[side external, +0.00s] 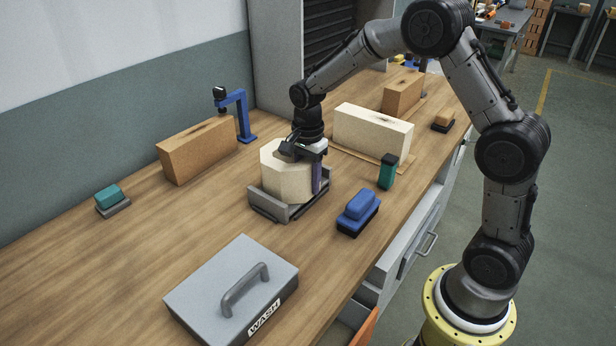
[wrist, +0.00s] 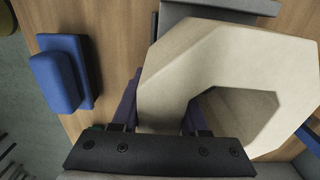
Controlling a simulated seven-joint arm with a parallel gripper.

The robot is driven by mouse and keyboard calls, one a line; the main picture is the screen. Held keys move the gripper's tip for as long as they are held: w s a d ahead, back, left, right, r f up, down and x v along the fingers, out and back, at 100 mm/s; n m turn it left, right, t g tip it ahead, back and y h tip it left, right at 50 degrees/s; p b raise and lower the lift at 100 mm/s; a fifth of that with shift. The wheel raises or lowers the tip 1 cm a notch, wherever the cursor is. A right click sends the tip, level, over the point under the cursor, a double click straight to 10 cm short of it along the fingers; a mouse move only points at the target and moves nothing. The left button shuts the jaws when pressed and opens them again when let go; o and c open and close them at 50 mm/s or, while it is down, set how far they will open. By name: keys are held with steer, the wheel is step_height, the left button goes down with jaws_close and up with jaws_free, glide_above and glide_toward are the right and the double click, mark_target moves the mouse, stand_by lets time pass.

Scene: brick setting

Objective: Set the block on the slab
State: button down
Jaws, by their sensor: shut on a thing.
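The cream many-sided block (side external: 283,178) stands upright in or just above a low grey cradle (side external: 265,207) in mid-bench. The wrist view shows the block (wrist: 205,60) close up, with a dark recess in its top. My gripper (side external: 312,168) is shut on the block's near-right wall, one finger outside it and one at the recess. The fingers also show in the wrist view (wrist: 160,115). I cannot tell whether the block's underside touches the cradle. A long cream slab (side external: 372,134) stands on a thin brown board behind and to the right of the block.
A blue brush (side external: 358,210) and a green bottle (side external: 388,172) stand right of the cradle. A tan brick (side external: 197,150) and blue stand (side external: 240,115) are behind left. A grey WASH box (side external: 232,290) is in front. A teal sponge (side external: 109,196) lies far left.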

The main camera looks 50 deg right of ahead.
steer(key=shift+w+r, duration=0.1)
steer(key=shift+w, duration=0.05)
steer(key=c, duration=0.8)
jaws_free()
steer(key=shift+f, duration=0.25)
steer(key=shift+c, duration=0.2)
steer(key=o, duration=0.4)
steer(key=shift+s, duration=0.2)
step_height(320, 180, up, 12)
steer(key=shift+r, duration=0.25)
steer(key=s+a+r+n+t, duration=0.3)
steer(key=s+r+n, duration=0.4)
steer(key=s, duration=0.4)
steer(key=s+f+n+t, duration=0.1)
steer(key=s+n, duration=0.2)
steer(key=s, duration=0.1)
steer(key=s+a+f+n, duration=0.1)
steer(key=s+n, duration=0.3)
steer(key=s, duration=0.1)
steer(key=s+a+f+n+t, duration=0.1)
steer(key=s+n, duration=0.3)
steer(key=s, duration=0.1)
steer(key=shift+s+f+t, duration=0.15)
steer(key=shift+t, duration=0.15)
